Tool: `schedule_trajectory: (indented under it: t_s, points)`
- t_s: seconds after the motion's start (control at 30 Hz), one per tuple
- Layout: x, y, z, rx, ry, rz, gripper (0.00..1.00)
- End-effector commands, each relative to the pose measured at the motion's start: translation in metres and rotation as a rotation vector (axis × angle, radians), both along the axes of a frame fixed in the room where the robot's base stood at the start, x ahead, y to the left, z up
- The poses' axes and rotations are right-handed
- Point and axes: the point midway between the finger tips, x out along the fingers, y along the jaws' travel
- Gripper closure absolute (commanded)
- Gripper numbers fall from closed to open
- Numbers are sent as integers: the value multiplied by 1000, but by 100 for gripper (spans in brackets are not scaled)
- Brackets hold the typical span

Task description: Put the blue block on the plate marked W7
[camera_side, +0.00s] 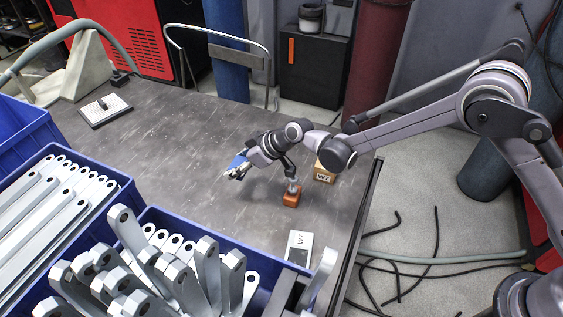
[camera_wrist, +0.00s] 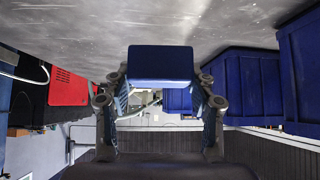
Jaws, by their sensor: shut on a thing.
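The blue block (camera_side: 238,160) is held above the grey table, left of centre in the side view. My gripper (camera_side: 236,173) is shut on it. In the wrist view the blue block (camera_wrist: 160,62) sits between the two fingers of my gripper (camera_wrist: 160,88), apart from the table surface. The plate marked W7 (camera_side: 299,246) is pale and lies flat near the table's front right edge, right of and nearer than my gripper. Nothing is seen on it. A tan box (camera_side: 324,174), also marked W7, stands near the right edge.
An orange-brown block (camera_side: 291,197) with a grey top piece stands below my arm. Blue crates (camera_side: 168,214) of metal brackets fill the front left. A pale plate with a dark piece (camera_side: 104,109) lies at the far left. The middle of the table (camera_side: 180,160) is clear.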

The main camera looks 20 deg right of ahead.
Motion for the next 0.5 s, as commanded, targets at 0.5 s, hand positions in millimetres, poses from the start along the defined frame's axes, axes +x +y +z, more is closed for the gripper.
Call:
schedule_trajectory:
  t_s: [0.5]
  points:
    - [-3,-9,80,0,1,21,81]
